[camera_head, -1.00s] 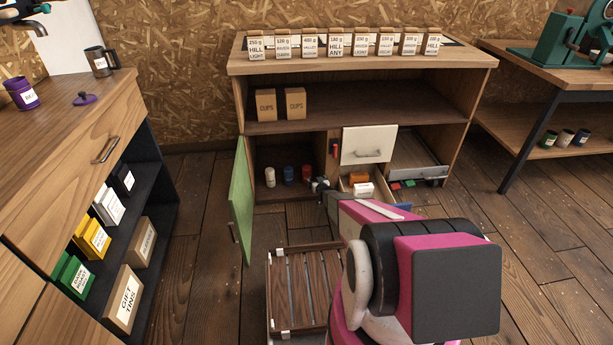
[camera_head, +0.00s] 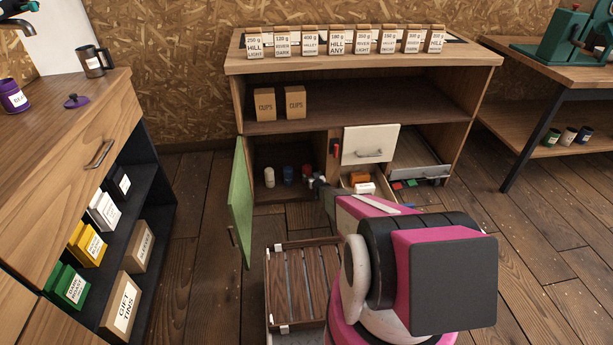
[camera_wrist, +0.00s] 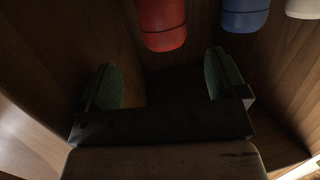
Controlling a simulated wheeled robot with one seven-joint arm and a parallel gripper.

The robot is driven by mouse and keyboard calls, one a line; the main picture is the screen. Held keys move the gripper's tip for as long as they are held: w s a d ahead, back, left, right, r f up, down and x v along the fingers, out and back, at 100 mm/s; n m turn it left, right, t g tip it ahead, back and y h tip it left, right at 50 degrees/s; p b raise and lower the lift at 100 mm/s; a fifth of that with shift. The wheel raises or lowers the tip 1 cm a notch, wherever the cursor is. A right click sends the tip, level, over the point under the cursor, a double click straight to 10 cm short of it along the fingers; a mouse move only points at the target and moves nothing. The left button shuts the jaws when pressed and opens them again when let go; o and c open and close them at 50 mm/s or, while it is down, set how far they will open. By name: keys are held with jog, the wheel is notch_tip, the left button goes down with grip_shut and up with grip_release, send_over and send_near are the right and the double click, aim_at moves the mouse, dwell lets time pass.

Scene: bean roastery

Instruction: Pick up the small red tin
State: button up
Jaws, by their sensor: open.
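The small red tin (camera_wrist: 163,24) stands inside the cabinet's lower left compartment. In the wrist view it is at the top, just beyond and between my two fingers, apart from them. My gripper (camera_wrist: 165,80) is open and empty, with green pads on its fingers. In the head view the red tin (camera_head: 306,171) shows only in part behind my gripper (camera_head: 316,181). A blue tin (camera_head: 288,174) stands to its left, and a white tin (camera_head: 269,177) stands left of the blue one. In the wrist view the blue tin (camera_wrist: 245,14) and white tin (camera_wrist: 303,8) are to the right.
The green cabinet door (camera_head: 241,200) stands open on the left of the compartment. An open drawer (camera_head: 347,185) with orange and white items is just right of my gripper.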

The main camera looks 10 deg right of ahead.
aim_at(308, 171)
jog(key=x, duration=0.3)
jog(key=shift+w+f, duration=0.1)
jog(key=shift+w, duration=0.25)
jog(key=shift+a+x, duration=0.15)
jog(key=shift+x, duration=1.2)
jog(key=shift+a+x, duration=0.15)
jog(key=shift+x, duration=1.15)
jog(key=shift+r, duration=0.2)
jog(key=c, duration=1.2)
